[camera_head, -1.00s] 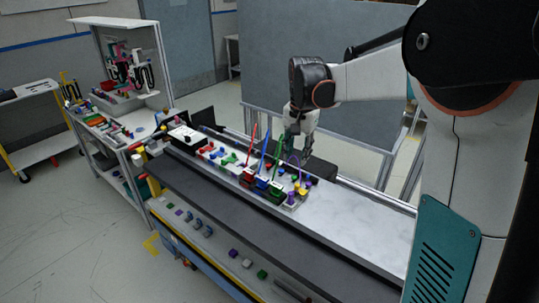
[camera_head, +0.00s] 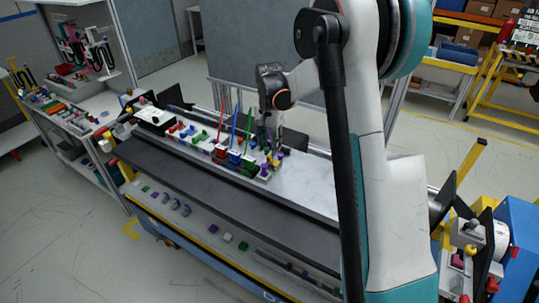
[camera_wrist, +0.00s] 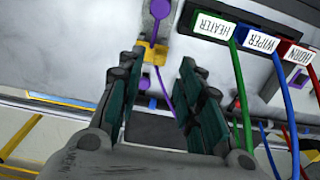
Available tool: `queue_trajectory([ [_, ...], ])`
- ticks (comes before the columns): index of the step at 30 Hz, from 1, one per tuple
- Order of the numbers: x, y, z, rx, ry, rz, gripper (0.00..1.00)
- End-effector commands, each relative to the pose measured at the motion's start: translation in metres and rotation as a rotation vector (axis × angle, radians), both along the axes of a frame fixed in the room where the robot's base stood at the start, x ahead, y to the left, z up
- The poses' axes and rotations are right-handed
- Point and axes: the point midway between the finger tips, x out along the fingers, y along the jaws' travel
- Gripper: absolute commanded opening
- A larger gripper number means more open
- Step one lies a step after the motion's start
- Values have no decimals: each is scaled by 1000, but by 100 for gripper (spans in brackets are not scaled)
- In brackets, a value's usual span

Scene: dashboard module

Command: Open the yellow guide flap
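The yellow guide flap (camera_wrist: 152,52) shows in the wrist view as a small yellow piece on the grey module, just beyond my fingertips. A purple wire (camera_wrist: 163,84) passes at it, and a purple plug (camera_wrist: 160,8) sits above it in the picture. My gripper (camera_wrist: 161,62) is open, its two dark green fingers to either side of the flap's lower part; I cannot tell whether they touch it. In the head view my gripper (camera_head: 269,135) is low at the right end of the dashboard module (camera_head: 215,157), and the flap is small and partly hidden there.
To the right in the wrist view, connectors labelled HEATER (camera_wrist: 212,27), WIPER (camera_wrist: 262,42) and HORN (camera_wrist: 300,55) carry green, blue and red wires close to my right finger. The white worktop (camera_head: 310,190) right of the module is clear. A shelf bench (camera_head: 75,110) stands left.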

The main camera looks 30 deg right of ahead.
Motion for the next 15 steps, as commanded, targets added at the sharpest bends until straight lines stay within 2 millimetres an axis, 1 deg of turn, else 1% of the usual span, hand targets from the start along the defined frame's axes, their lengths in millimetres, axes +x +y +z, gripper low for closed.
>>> queue_trajectory([
  [1, 0, 0, -11, 0, 0, 0, 33],
  [6, 0, 0, -32, 0, 0, 0, 33],
  [10, 0, 0, -41, 0, 0, 0, 33],
  [15, 0, 0, -44, 0, 0, 0, 33],
])
